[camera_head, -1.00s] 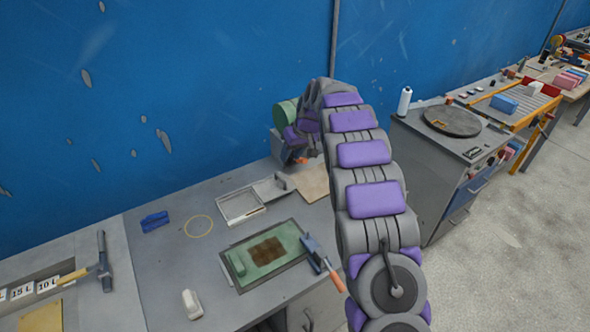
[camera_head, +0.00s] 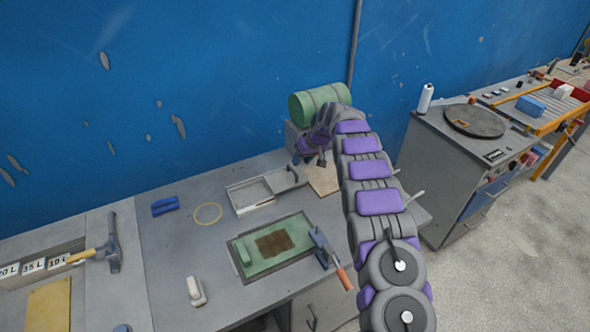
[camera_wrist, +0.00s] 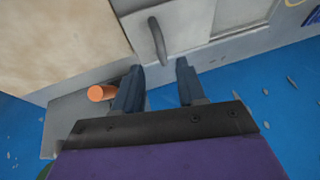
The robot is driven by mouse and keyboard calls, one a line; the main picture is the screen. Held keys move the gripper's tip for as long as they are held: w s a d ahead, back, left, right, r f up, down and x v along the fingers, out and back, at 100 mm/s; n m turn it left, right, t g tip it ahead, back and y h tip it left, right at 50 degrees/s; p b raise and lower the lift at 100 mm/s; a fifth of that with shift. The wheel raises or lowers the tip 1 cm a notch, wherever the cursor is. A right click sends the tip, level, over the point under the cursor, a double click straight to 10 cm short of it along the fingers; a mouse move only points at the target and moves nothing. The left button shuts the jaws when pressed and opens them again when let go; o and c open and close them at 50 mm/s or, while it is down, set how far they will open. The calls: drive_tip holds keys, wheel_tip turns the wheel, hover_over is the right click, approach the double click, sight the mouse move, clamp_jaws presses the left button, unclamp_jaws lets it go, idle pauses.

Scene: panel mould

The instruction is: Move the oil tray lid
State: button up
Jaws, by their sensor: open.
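The oil tray (camera_head: 236,202) is a shallow grey metal tray at the back of the bench. Its flat grey lid (camera_head: 281,183) covers the right part and leaves the left part open. The lid has a raised bar handle (camera_wrist: 157,42), which shows in the wrist view ahead of the gap between my fingers. My gripper (camera_head: 309,161) is open and empty, close to the lid's right end in the head view. In the wrist view its two dark fingers (camera_wrist: 160,75) are apart, with the handle not visibly gripped. The exact height above the lid cannot be told.
A tan board (camera_head: 324,180) lies right of the tray, beside a green drum (camera_head: 318,102) near the wall. An orange cylinder (camera_wrist: 101,93) is close to one finger. In front are a green panel mould (camera_head: 275,262) and an orange-handled tool (camera_head: 343,276).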

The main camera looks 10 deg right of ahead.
sight(293, 170)
drive_tip(key=x, duration=0.2)
drive_tip(key=d+x, duration=0.1)
drive_tip(key=x, duration=0.1)
drive_tip(key=shift+f, duration=0.1)
drive_tip(key=shift+w+a+f+b, duration=0.25)
drive_tip(key=shift+a+f+b, duration=0.1)
drive_tip(key=shift+a+f, duration=0.4)
drive_tip(key=shift+w+a+f, duration=0.1)
drive_tip(key=shift+w+a, duration=0.05)
drive_tip(key=shift+a, duration=0.4)
drive_tip(key=shift+d+f, duration=0.1)
drive_tip(key=shift+d, duration=0.7)
drive_tip(key=c, duration=0.3)
drive_tip(key=shift+a, duration=0.65)
clamp_jaws()
drive_tip(key=shift+d, duration=0.45)
